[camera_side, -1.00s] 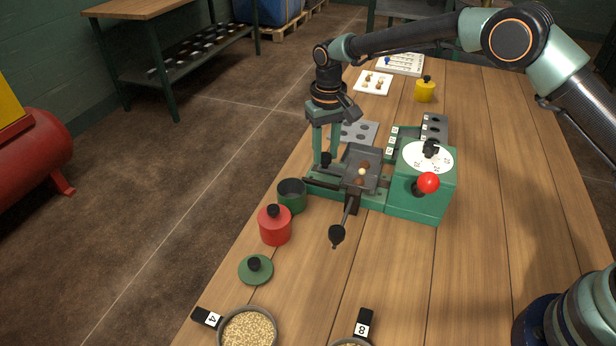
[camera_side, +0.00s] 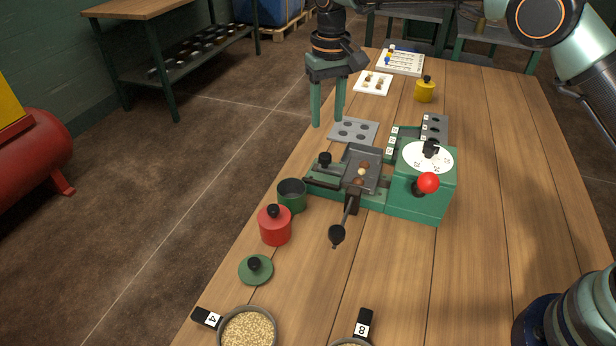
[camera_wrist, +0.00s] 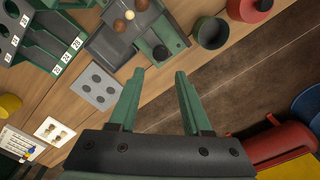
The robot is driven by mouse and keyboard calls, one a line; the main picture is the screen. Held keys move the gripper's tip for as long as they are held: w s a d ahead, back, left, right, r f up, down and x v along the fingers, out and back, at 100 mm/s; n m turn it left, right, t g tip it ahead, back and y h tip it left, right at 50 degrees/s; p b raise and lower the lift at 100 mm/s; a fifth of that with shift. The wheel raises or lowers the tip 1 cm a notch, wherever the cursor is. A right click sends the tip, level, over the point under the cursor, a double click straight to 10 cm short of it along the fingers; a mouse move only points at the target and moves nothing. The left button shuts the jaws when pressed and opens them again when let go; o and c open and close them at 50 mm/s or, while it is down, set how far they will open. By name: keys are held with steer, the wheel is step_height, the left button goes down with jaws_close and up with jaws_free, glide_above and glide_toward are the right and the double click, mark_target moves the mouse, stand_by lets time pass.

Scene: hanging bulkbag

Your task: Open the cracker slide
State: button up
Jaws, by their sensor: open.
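The cracker is a green machine (camera_side: 420,198) on the wooden table, with a dial, a red ball knob and a grey tray-like bed. The slide (camera_side: 322,178) is at the bed's left end and carries a black knob (camera_side: 325,160). The knob also shows in the wrist view (camera_wrist: 160,53), just beyond my fingertips. A few round brown and pale pieces (camera_side: 361,172) lie on the bed.
A dark green cup (camera_side: 292,196), a red lidded pot (camera_side: 275,226) and a green lid (camera_side: 255,269) stand left of the cracker. A black-knobbed lever (camera_side: 337,234) juts forward. A grey plate with holes (camera_side: 354,131) lies behind.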

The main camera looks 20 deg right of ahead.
step_height(320, 180, up, 3)
steer(key=shift+f, duration=0.2)
steer(key=s+d+r+t, duration=0.3)
steer(key=s+d+r, duration=0.7)
steer(key=s+r, duration=0.1)
steer(key=s+d+f+t, duration=0.1)
steer(key=s+d+f, duration=0.1)
steer(key=s, duration=0.4)
steer(key=s+d+f+t, duration=0.1)
steer(key=s+d+f, duration=0.1)
steer(key=s+d, duration=0.2)
steer(key=s, duration=0.3)
steer(key=shift+s+t, duration=0.25)
steer(key=shift+t, duration=0.05)
